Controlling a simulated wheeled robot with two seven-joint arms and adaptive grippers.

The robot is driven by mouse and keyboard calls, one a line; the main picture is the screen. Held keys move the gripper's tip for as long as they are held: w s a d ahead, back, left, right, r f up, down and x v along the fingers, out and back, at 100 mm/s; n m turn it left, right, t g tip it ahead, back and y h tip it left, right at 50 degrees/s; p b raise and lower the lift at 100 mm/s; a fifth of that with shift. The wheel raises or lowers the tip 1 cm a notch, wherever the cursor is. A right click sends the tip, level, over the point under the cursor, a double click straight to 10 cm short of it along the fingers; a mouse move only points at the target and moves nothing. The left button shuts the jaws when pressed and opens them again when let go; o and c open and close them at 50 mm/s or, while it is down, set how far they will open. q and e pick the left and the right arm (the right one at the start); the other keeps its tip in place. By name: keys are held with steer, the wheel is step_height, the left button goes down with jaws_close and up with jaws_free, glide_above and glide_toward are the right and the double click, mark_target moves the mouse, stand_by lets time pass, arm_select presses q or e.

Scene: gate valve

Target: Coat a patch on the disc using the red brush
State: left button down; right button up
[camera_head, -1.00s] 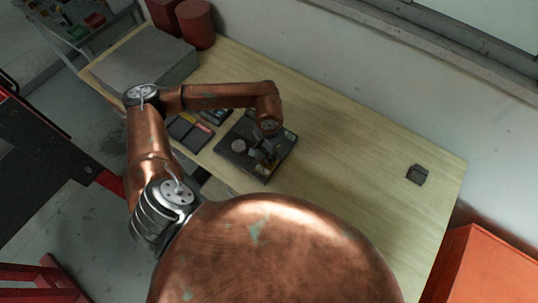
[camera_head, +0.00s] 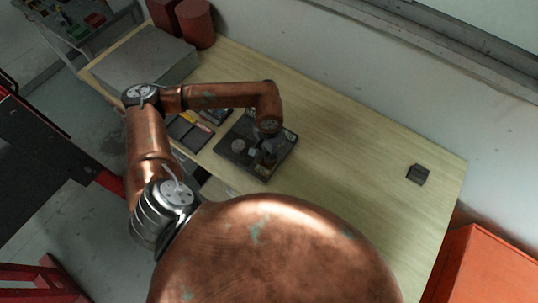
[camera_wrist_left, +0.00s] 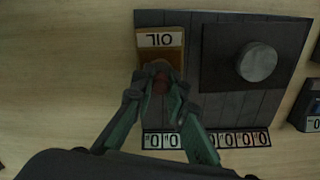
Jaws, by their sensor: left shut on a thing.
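A dark board (camera_head: 240,163) lies on the table and carries a round grey disc (camera_head: 238,146). In the left wrist view the disc (camera_wrist_left: 257,62) stands out at the board's upper right. A brown box labelled OIL (camera_wrist_left: 160,40) is at the board's upper left. My left gripper (camera_head: 266,157) is over the board, right of the disc in the head view. In the left wrist view it (camera_wrist_left: 158,85) is shut on a reddish-brown piece, seemingly the red brush (camera_wrist_left: 160,82), at the OIL box. The fingers hide most of the brush, and its bristles cannot be seen. My right gripper is out of view.
Dark trays with small items (camera_head: 190,130) lie left of the board. A small dark block (camera_head: 417,174) sits at the right end. A grey slab (camera_head: 145,60) and red cylinders (camera_head: 196,25) are at the far left. The table between board and block is clear.

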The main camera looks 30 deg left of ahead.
arm_select(q)
steer(key=shift+s+f+b, duration=0.1)
steer(key=shift+f+b, duration=0.05)
steer(key=shift+b, duration=0.25)
stand_by(1.5)
steer(key=shift+r+p, duration=0.8)
steer(key=shift+r, duration=2.8)
